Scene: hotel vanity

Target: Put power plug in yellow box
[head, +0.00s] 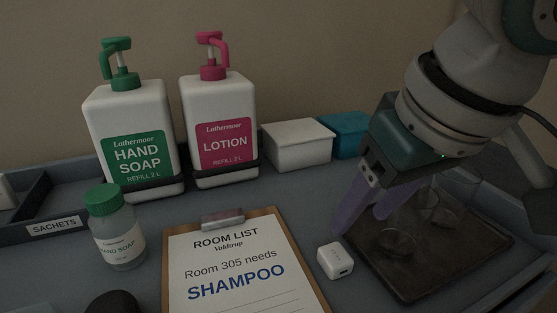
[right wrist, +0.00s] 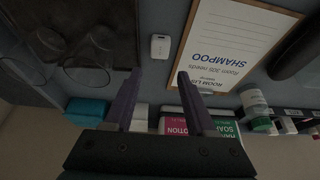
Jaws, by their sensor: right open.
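The small white power plug (head: 335,260) lies on the grey counter between the clipboard and the dark tray. It also shows in the right wrist view (right wrist: 160,46), in line with the gap between the fingers and beyond their tips. My right gripper (head: 361,226) is open and empty, with its purple fingers just behind the plug and apart from it. It shows in the right wrist view too (right wrist: 160,72). No yellow box shows in either view. My left gripper is not in view.
A clipboard (head: 235,265) lies left of the plug; a dark tray (head: 440,282) with clear glasses is right. Behind stand a white box (head: 297,146), a blue box (head: 345,133), lotion (head: 222,130) and hand soap (head: 135,140) dispensers. A small green-capped bottle (head: 117,235) stands left.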

